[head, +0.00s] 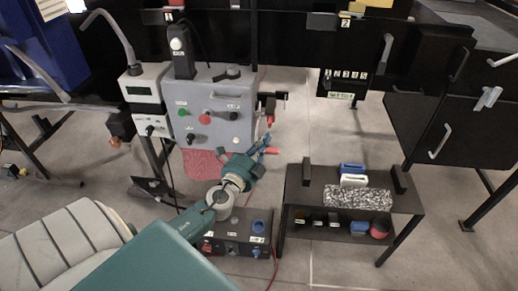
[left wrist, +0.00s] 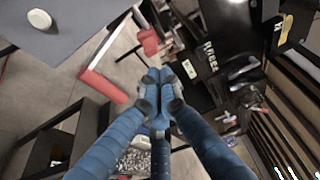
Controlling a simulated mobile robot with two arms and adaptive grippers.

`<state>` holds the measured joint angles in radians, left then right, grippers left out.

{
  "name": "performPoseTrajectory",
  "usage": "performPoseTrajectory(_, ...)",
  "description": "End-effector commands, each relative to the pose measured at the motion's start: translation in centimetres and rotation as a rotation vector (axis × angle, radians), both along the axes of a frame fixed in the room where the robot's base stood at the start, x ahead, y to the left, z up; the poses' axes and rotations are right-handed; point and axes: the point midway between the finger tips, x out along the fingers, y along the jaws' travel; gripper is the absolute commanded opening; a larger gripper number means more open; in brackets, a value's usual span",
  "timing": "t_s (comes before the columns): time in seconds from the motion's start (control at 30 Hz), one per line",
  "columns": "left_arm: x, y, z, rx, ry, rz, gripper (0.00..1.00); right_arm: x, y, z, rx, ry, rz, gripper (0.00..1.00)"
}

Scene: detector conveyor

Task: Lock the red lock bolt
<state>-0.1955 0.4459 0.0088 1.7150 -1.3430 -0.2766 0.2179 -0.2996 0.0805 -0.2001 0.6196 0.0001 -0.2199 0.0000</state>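The grey control box (head: 212,108) stands on the left in the head view. On its right side is a black bracket with a red part below it (head: 270,119), which looks like the red lock bolt. A second red piece (head: 272,150) shows beside the fingertips of my left gripper (head: 268,144). In the left wrist view, a red bar (left wrist: 103,87) and a smaller red piece (left wrist: 149,42) lie beyond the fingers. The left fingertips (left wrist: 158,88) meet, with nothing visible between them. I cannot tell whether they touch red. My right gripper is not in view.
A low black table (head: 294,205) with a speckled block (head: 357,199) and a blue item (head: 352,168) stands right of my arm. A small black box (head: 232,226) with buttons sits below my gripper. A dark cabinet (head: 440,120) is at right.

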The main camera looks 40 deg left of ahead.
Motion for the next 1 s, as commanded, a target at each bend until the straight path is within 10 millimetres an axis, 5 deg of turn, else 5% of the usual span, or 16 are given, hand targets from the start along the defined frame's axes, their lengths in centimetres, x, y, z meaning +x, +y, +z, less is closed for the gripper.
performPoseTrajectory(0.3, -4.5, -1.2, 0.0, -0.001, 0.001, -0.003, 0.00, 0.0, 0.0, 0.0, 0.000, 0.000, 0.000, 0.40)
performPoseTrajectory(1.0, -4.9, -1.3, -0.2, -0.005, 0.004, -0.004, 0.00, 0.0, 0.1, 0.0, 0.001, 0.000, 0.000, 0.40)
